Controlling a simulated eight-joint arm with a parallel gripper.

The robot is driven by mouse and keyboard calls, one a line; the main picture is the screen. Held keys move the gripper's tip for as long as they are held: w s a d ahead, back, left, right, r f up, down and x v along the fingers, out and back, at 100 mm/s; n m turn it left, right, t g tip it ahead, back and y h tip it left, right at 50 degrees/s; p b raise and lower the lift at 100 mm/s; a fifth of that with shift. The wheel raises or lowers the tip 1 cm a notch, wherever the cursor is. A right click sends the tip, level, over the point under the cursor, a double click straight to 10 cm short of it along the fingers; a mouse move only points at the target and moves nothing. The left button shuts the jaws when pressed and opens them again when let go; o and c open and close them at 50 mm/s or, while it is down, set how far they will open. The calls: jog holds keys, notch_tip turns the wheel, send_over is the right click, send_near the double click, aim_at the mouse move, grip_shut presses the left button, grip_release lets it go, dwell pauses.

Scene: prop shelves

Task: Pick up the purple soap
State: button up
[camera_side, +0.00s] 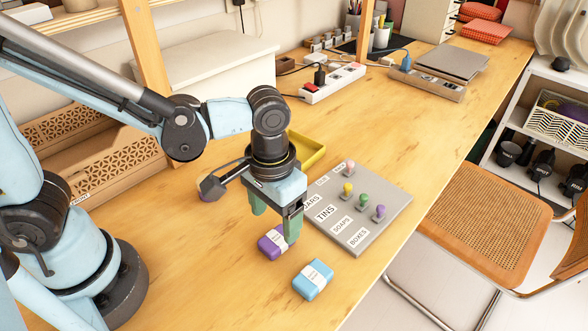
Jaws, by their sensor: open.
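The purple soap (271,245) lies on the wooden table with a white label band around its middle. My gripper (275,224) points down, open, with its green fingers above and beside the soap. One finger comes down close to the soap's right end and overlaps it in the picture; I cannot tell whether they touch. The other finger is to the upper left of the soap.
A blue soap (313,279) with a white label lies just to the lower right. A grey board (376,221) with labels and several coloured knobs lies to the right. A yellow tray (308,150) is behind my gripper. The table's front right is clear.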

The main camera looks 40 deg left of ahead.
aim_at(277, 238)
jog(key=shift+f, duration=2.55)
jog(key=c, duration=1.2)
jog(key=shift+r, duration=0.15)
